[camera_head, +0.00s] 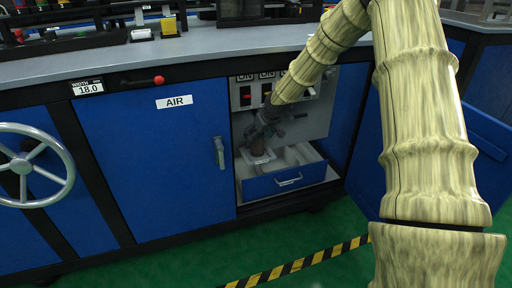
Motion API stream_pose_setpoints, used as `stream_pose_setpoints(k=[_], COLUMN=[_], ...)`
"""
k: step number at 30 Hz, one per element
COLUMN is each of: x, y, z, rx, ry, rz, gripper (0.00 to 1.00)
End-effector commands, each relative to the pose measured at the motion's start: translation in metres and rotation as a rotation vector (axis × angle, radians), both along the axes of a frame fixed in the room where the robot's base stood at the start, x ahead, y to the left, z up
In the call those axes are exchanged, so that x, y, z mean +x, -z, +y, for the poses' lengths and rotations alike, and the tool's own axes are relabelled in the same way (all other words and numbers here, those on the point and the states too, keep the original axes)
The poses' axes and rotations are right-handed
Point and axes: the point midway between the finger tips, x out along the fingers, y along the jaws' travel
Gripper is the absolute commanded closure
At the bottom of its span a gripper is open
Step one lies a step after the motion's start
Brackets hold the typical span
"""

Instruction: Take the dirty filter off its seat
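A brownish, dark-looking filter (258,146) stands on a pale square seat (251,159) inside the open cabinet bay. My gripper (260,137) reaches down into the bay from the upper right and is at the top of the filter, with its fingers around or just beside it. The fingers are small and dark here, so I cannot tell whether they are closed on the filter. The gripper hides the filter's upper part.
An open drawer (287,182) with a blue front and a metal handle sits below and right of the seat. A grey switch panel (244,92) is behind my gripper. A closed blue door (165,160) is at left, an open door (483,130) at right. The grey worktop (130,55) runs above.

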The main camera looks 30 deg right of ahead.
Motion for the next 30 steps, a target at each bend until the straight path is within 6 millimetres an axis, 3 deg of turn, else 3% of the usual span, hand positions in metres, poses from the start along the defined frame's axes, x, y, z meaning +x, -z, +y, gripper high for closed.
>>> stream_pose_setpoints(k=[15, 25, 26, 30], x=[0.025, 0.03, 0.03, 0.03], y=[0.039, 0.042, 0.042, 0.042], z=[0.001, 0.0, 0.0, 0.0], rx=[0.001, 0.001, 0.001, 0.0], ry=[-0.003, -0.003, -0.003, -0.004], rz=[0.0, -0.002, -0.002, -0.001], gripper=[0.25, 0.25, 0.27, 0.52])
